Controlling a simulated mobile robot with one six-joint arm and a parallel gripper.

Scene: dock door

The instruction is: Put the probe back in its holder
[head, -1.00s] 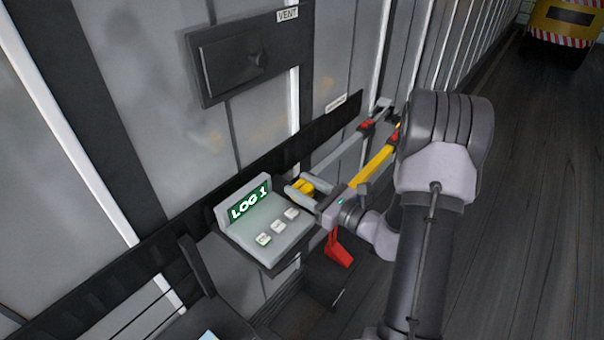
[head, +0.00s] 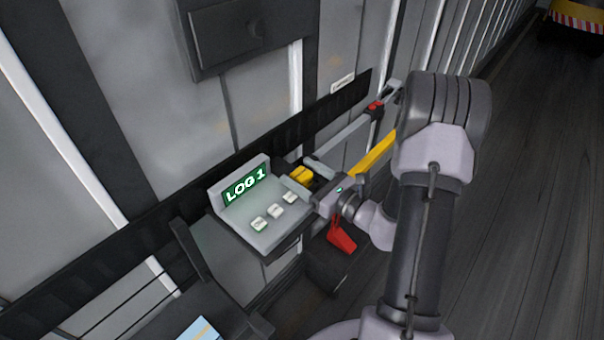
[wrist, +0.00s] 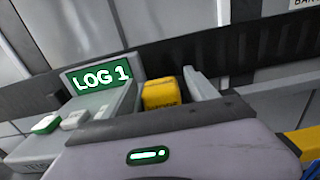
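The yellow block that I take for the probe (head: 301,173) is beside the right end of the grey console in the head view. In the wrist view the yellow block (wrist: 162,94) stands just beyond my gripper's palm. My gripper (head: 308,177) has its two grey fingers on either side of the block, with a dark gap between them, so it looks open around it. One finger (wrist: 200,84) is close to the block's right side in the wrist view. The block's lower part is hidden, and I cannot make out the holder or how the block is seated.
The console (head: 262,225) has a green LOG 1 display (head: 245,187) and white buttons. A dark rail (head: 150,212) runs along the wall. A yellow bar (head: 374,157) lies right of my gripper, and a red wedge-shaped piece (head: 341,236) is below it. Open floor is at right.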

